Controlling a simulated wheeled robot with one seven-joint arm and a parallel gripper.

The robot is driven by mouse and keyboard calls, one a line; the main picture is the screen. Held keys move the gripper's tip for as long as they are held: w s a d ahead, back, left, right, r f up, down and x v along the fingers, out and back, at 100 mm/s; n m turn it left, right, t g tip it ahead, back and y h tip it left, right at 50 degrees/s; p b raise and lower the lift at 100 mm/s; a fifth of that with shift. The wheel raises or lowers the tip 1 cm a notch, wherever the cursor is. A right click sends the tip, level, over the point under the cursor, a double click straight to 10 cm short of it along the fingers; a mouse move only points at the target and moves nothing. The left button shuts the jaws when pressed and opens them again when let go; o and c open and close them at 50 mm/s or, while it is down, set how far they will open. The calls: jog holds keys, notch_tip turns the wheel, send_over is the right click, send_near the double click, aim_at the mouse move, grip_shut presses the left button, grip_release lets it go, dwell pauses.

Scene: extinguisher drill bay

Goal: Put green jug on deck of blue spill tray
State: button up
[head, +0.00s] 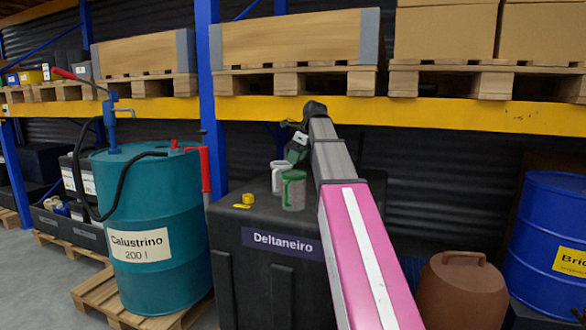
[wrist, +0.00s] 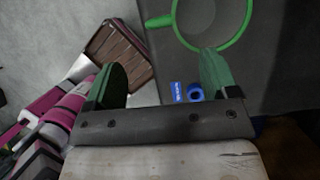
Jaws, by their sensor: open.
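The green jug (head: 293,192), a grey-white mug shape with a green rim and handle, stands upright on top of the black Deltaneiro box (head: 265,265). In the wrist view I look into the jug (wrist: 208,18) at the top edge, with its handle pointing left. My gripper (head: 298,150) is above and close behind the jug in the head view. Its green fingers (wrist: 160,75) are spread with nothing between them; the jug lies beyond the right finger. Whether they touch I cannot tell. I cannot make out the blue spill tray in either view.
A white mug (head: 279,172) stands close behind the jug. A yellow roll (head: 248,199) lies left of it. A blue roll (wrist: 195,92) shows near the right finger. A teal drum (head: 150,200) stands left; a brown container (head: 463,290) and blue drum (head: 548,235) stand right.

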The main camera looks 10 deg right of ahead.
aim_at(288, 180)
jog(key=shift+o, duration=0.3)
jog(key=shift+s+d+r, duration=0.15)
jog(key=shift+d+r, duration=0.05)
jog(key=shift+r, duration=0.5)
jog(key=x, duration=1.2)
jog(key=shift+f, duration=0.2)
jog(key=c, duration=1.4)
jog(key=shift+r, duration=0.15)
